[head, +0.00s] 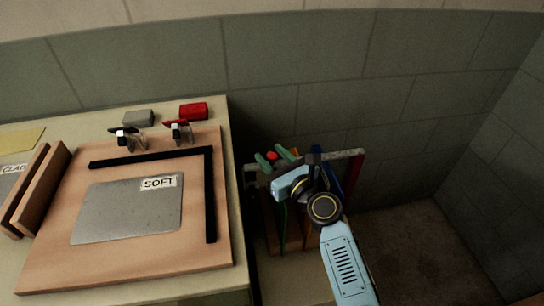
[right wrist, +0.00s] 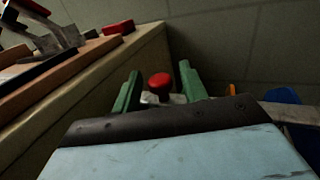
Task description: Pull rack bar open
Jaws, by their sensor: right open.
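The rack bar (head: 345,154) is a pale grey, worn bar across the top of the rack beside the workbench. A red knob (head: 271,156) stands at its left part; it also shows in the right wrist view (right wrist: 159,82). My right gripper (head: 272,154) is open, its two green fingers on either side of the red knob. In the right wrist view the fingers (right wrist: 158,80) flank the knob with gaps showing. My gripper body hides the bar's middle. I cannot tell whether the fingers touch the bar. My left gripper is not in view.
The workbench (head: 237,200) stands left of the rack, its edge close to my right gripper. It holds a wooden board (head: 120,270), a grey sheet labelled SOFT (head: 125,212), clamps and a red block (head: 193,111). Blue and orange panels stand in the rack. Floor at right is clear.

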